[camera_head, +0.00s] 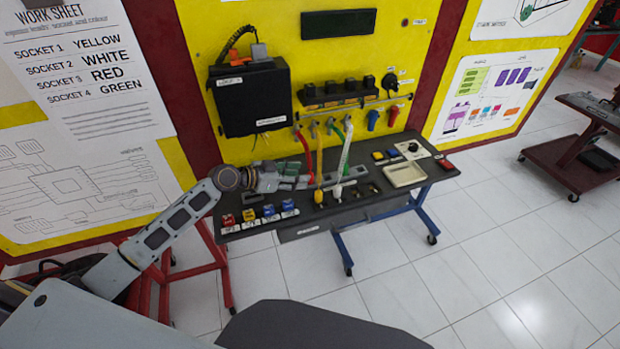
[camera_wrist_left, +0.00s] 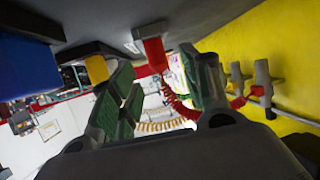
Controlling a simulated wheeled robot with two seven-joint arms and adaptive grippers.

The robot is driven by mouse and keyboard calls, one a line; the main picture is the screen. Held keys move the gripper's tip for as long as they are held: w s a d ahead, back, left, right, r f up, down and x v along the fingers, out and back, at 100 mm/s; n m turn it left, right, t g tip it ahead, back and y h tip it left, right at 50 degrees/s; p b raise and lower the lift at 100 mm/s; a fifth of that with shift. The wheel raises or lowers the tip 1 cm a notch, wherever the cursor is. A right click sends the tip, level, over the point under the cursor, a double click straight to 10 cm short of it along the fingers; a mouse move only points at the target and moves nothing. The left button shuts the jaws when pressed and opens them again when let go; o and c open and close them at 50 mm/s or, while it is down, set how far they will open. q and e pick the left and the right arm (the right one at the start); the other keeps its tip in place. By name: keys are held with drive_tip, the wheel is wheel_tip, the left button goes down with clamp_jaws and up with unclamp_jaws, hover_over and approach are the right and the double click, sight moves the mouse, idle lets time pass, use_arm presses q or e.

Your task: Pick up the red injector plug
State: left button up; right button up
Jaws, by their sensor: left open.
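The red injector plug (camera_wrist_left: 154,54) shows in the left wrist view as a short red cylinder against the grey table surface, with a coiled red cable. That view looks upside down. My left gripper (camera_wrist_left: 165,82) is open, its green-padded fingers either side of the plug, with no clear contact. In the head view, my left gripper (camera_head: 296,177) is low over the table's back left part, beside the red cable (camera_head: 308,152). The plug itself is hard to make out there. My right gripper is not in view.
A yellow plug (camera_wrist_left: 97,69) stands close to one finger in the wrist view. Yellow and white plugs stand right of the gripper on the table (camera_head: 300,226). Small coloured blocks (camera_head: 249,215) line the front edge. A cream tray (camera_head: 404,175) sits at the right.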

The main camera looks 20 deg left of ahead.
use_arm(q)
drive_tip(key=shift+p+x, duration=0.3)
drive_tip(key=shift+x, duration=0.55)
drive_tip(key=shift+w+d+f, duration=0.25)
drive_tip(key=shift+w+d, duration=0.15)
drive_tip(key=shift+d, duration=0.15)
drive_tip(key=shift+w+d+f, duration=0.15)
drive_tip(key=shift+w+d, duration=0.05)
drive_tip(key=shift+d, duration=0.05)
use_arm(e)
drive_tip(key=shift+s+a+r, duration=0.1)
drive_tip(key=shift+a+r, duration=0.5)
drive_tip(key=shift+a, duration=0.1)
use_arm(q)
drive_tip(key=shift+c, duration=0.5)
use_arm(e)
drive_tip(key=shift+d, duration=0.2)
use_arm(q)
drive_tip(key=c, duration=0.8)
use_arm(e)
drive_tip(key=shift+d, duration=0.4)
